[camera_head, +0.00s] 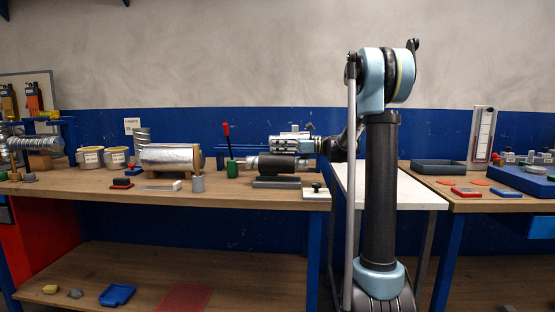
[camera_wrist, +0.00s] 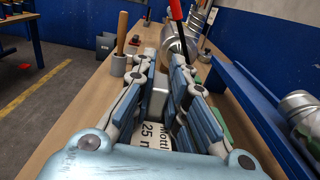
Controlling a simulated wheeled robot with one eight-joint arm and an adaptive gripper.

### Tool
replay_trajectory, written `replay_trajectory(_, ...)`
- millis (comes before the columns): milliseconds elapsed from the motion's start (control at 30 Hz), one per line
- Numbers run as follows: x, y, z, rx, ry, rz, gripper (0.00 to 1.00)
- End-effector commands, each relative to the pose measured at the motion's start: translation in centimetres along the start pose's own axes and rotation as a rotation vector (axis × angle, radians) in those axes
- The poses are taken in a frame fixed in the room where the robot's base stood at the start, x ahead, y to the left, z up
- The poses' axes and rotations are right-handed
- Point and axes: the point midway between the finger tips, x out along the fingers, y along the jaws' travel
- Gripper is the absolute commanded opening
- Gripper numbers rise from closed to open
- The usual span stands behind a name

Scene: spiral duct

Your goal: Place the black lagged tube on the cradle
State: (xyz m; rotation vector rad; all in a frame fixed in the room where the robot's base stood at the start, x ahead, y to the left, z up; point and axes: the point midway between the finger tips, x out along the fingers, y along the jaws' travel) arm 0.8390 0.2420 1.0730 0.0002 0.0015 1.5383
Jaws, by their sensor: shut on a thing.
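The black lagged tube (camera_head: 277,163) lies level at the right end of the long workbench in the head view, with a bare metal end on its left. Directly below it is a low dark grey cradle (camera_head: 277,183); I cannot tell whether tube and cradle touch. My gripper (camera_wrist: 162,65) reaches in from the right, and its fingers are hard to make out in the head view. In the wrist view the fingers are closed in around a grey piece with a white printed label below it. I take this to be the tube, mostly hidden by the fingers.
Behind the tube is a silver fitting (camera_head: 290,142) by a blue rail (camera_wrist: 262,105). A red-handled lever (camera_head: 226,131) stands left of the tube. A white side table (camera_head: 400,195) stands right.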

Motion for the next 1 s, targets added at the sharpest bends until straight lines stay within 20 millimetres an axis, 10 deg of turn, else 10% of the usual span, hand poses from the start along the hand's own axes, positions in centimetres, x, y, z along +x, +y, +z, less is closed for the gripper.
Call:
replay_trajectory(667,0.0,0.0,-4.1,0.000,0.000,-0.001,0.00)
replay_trajectory(700,0.0,0.0,-4.0,0.000,0.000,-0.001,0.23)
replay_trajectory(767,0.0,0.0,-4.0,0.000,0.000,-0.001,0.34)
replay_trajectory(1000,-0.1,0.0,-4.0,0.000,0.000,-0.001,0.34)
